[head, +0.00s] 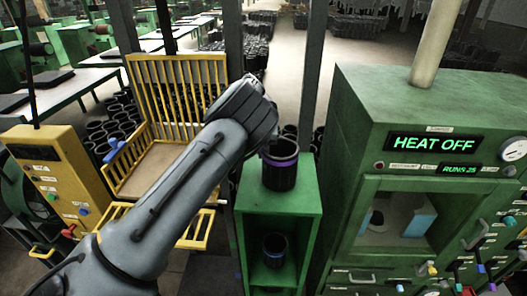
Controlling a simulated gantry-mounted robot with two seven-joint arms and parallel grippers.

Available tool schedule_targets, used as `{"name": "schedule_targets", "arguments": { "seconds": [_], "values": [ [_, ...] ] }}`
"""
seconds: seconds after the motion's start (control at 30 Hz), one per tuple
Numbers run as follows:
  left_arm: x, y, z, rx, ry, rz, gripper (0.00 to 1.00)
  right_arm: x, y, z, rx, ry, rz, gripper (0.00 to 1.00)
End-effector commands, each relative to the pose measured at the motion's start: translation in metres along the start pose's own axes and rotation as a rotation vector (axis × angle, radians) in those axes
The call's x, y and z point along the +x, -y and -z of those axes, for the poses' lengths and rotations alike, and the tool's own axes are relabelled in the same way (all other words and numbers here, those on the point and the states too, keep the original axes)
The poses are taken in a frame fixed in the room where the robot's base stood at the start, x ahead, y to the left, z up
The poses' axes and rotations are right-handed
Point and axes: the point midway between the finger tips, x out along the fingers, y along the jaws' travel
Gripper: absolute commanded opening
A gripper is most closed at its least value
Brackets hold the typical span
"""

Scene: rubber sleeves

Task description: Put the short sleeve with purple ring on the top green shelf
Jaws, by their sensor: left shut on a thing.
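The short black sleeve with a purple ring (281,172) is upright over the top of the green shelf (301,201). My left gripper (270,146) is shut on its rim, at the side nearer the arm. I cannot tell for sure whether the sleeve's base touches the shelf top. The wrist hides most of the fingers. A second black sleeve, with a blue ring (274,249), stands in the shelf's lower compartment. My right gripper is not in view.
A green machine (355,130) reading "HEAT OFF" stands close to the right of the shelf. A yellow slatted rack (160,75) and a yellow control box (60,165) are at left. Many black sleeves stand on the floor behind.

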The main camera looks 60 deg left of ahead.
Motion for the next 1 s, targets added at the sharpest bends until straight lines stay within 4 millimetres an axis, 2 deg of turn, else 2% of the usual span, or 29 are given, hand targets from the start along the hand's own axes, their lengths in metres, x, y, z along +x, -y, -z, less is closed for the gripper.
{"name": "schedule_targets", "arguments": {
  "seconds": [0.2, 0.23, 0.4, 0.8, 1.0],
  "values": [
    [0.002, 0.001, 0.0, 0.0, 0.002, 0.001, 0.0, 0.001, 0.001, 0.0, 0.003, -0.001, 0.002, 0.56],
    [0.003, 0.0, 0.001, 0.0, 0.0, 0.0, 0.15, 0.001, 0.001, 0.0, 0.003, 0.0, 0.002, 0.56],
    [0.003, 0.0, 0.001, 0.0, 0.0, 0.0, 0.39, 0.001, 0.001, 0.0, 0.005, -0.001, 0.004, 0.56],
    [-0.004, 0.001, 0.0, 0.0, 0.001, 0.002, 0.39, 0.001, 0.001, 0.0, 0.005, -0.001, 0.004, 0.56],
    [-0.029, 0.001, 0.0, -0.001, 0.003, 0.003, 0.39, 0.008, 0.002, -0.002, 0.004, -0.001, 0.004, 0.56]
  ]
}}
